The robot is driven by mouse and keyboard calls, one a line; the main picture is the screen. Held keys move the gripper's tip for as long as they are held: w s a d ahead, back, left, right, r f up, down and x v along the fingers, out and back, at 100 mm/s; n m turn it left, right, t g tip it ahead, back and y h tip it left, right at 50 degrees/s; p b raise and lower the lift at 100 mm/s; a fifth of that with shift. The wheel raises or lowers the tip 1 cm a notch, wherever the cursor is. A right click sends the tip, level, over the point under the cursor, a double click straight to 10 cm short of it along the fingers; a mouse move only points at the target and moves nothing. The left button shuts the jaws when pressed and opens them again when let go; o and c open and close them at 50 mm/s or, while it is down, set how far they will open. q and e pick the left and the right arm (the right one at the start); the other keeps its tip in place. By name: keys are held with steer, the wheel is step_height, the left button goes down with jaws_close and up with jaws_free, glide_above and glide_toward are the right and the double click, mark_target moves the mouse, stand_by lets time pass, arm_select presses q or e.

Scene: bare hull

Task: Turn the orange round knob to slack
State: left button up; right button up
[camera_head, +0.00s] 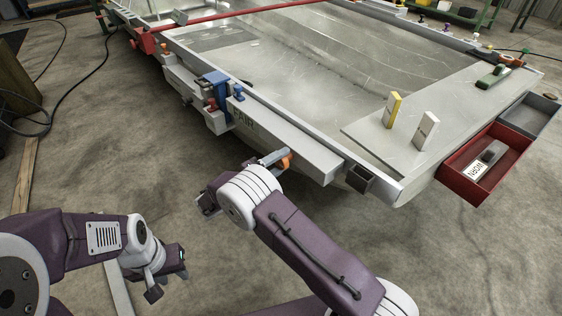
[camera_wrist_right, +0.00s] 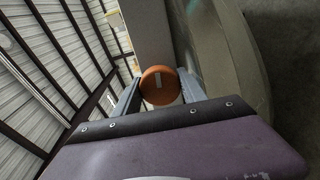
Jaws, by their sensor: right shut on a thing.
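The orange round knob (camera_head: 287,161) sits on the near side of the hull, below the grey beam marked FAIR. My right gripper (camera_head: 275,158) reaches it from the front and is shut on it. In the right wrist view the knob (camera_wrist_right: 160,87) lies between the two fingers of my right gripper (camera_wrist_right: 158,92), with a pale upright mark on its face. The knob's edges are partly hidden by the fingers. My left gripper (camera_head: 170,274) is open and empty, low over the floor at the lower left, well away from the knob.
The grey hull (camera_head: 310,60) fills the upper middle. A blue clamp (camera_head: 216,92) stands left of the knob on the same side. A yellow block (camera_head: 392,109) and a white block (camera_head: 426,130) stand on the deck. A red tray (camera_head: 447,178) hangs at the right. Concrete floor is clear in front.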

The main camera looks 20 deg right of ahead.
steer(key=o, duration=1.3)
steer(key=shift+o, duration=0.2)
steer(key=shift+s+a, duration=0.1)
steer(key=shift+a, duration=0.25)
steer(key=p+v, duration=0.3)
steer(key=v, duration=0.5)
steer(key=shift+s, duration=0.2)
steer(key=shift+a, duration=0.15)
